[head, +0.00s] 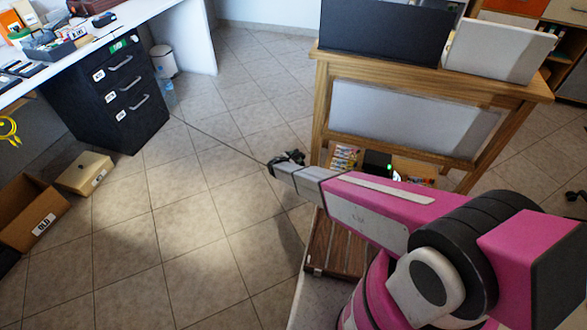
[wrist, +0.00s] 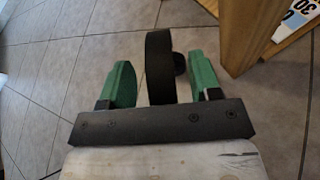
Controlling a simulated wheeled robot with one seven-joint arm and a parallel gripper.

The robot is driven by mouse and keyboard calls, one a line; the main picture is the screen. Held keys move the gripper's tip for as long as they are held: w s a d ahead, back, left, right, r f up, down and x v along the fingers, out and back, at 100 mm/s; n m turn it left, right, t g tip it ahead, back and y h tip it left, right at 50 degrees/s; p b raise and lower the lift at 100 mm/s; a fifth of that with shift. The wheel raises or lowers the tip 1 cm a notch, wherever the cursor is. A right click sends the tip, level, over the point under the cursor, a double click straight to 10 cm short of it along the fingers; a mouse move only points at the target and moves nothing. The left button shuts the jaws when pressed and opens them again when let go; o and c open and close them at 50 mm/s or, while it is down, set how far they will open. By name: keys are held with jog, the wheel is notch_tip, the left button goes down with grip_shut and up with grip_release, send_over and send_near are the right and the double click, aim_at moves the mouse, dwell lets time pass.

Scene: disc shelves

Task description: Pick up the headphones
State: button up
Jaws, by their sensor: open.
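A black curved band with a rounded part on its right side, which looks like the headphones (wrist: 158,78), is between my gripper's two green fingers in the wrist view. My gripper (wrist: 161,60) is open, with one finger on each side of the band. A gap shows on the left; on the right the rounded part is close to the finger, and I cannot tell if they touch. In the head view my gripper (head: 287,158) is a small dark shape at the arm's end, above the floor beside the wooden stand; the headphones cannot be made out separately there.
A wooden stand (head: 320,110) is close to the right of my gripper; its leg (wrist: 240,35) shows beside the right finger. A black drawer unit (head: 110,95), a white bin (head: 163,60) and cardboard boxes (head: 30,212) are at left. The tiled floor between is clear.

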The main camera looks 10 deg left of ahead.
jog(key=shift+x, duration=1)
grip_shut()
jog(key=shift+r, duration=0.15)
